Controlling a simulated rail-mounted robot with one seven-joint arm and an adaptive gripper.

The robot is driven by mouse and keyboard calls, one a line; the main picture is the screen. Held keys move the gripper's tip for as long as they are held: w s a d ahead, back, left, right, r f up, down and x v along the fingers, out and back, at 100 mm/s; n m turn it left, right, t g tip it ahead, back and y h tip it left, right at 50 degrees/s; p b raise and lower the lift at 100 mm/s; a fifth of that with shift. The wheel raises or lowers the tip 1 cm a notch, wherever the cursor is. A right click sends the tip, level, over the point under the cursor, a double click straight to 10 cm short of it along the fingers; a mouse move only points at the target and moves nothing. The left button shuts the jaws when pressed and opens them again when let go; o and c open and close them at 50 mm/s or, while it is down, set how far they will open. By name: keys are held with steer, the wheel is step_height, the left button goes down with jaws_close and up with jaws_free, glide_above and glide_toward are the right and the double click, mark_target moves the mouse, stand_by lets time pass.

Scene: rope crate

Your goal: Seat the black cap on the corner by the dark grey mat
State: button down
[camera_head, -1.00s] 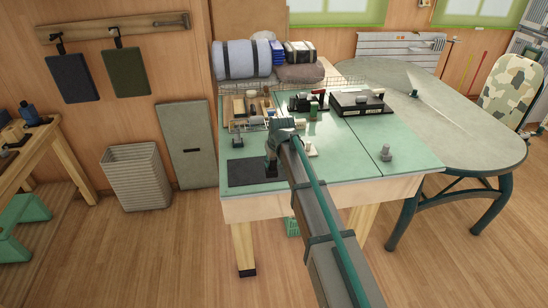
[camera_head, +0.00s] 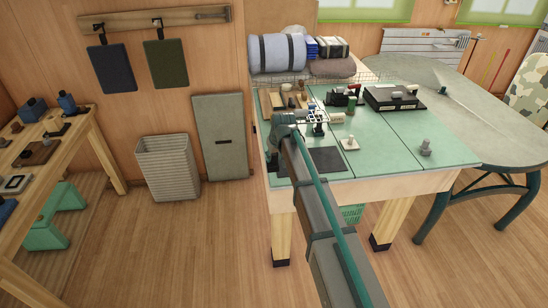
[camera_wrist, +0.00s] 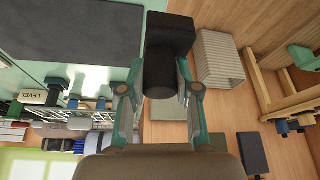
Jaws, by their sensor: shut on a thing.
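My gripper (camera_wrist: 160,74) is shut on the black cap (camera_wrist: 172,32), a dark block with a round stem between the fingers. In the head view my gripper (camera_head: 272,158) is small and partly hidden by my arm, at the table's left edge. The dark grey mat (camera_head: 326,159) lies flat on the green tabletop, right of my gripper; it also shows in the wrist view (camera_wrist: 98,14), left of the cap. The corner by the mat is not clear in the head view.
Rolled bedding (camera_head: 277,54) and a wire basket stand at the table's back. A black case (camera_head: 394,98), a white block (camera_head: 350,143) and a grey knob (camera_head: 425,147) are on the tabletop. A slatted bin (camera_head: 167,168) stands on the floor left of the table.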

mark_target(275, 164)
steer(key=shift+f, duration=0.1)
steer(key=shift+f+b, duration=1.3)
steer(key=shift+f, duration=1.1)
steer(key=shift+f, duration=0.15)
steer(key=shift+f+b, duration=0.9)
steer(key=shift+f, duration=0.65)
steer(key=shift+f+b, duration=0.65)
steer(key=shift+f, duration=0.7)
stand_by(0.4)
steer(key=c, duration=0.8)
jaws_free()
steer(key=shift+o, duration=0.3)
steer(key=shift+r, duration=0.1)
